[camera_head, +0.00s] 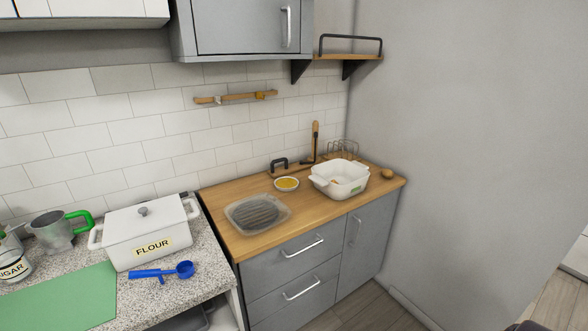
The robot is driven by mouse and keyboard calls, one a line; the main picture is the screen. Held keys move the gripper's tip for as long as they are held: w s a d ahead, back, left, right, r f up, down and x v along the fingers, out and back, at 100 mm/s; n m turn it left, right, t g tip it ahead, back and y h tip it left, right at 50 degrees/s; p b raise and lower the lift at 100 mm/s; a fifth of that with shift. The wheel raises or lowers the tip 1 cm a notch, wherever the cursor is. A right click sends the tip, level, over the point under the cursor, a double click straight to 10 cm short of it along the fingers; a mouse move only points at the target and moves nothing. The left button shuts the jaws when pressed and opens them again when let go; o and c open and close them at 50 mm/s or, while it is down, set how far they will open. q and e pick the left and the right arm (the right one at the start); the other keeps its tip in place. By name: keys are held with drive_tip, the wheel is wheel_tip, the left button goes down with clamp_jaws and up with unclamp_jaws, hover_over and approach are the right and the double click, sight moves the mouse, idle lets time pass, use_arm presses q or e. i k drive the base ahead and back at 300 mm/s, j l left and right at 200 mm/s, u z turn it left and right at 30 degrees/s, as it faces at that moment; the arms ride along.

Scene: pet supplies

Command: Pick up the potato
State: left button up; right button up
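A small brown rounded thing (387,174), which looks like the potato, lies on the wooden counter (315,212) near its right end, beside a white tub. It is small in the view, so its surface detail is hard to tell. Neither of my grippers can be made out in the head view.
The white tub (350,188) stands just left of the potato, with something orange-brown inside. A bowl of yellow food (286,184) and a clear tray (238,223) holding a dark ribbed thing are further left. A wire rack (343,147) stands behind. A grey wall borders the right.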

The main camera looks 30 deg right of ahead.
sight(386, 173)
drive_tip(key=z, duration=1.7)
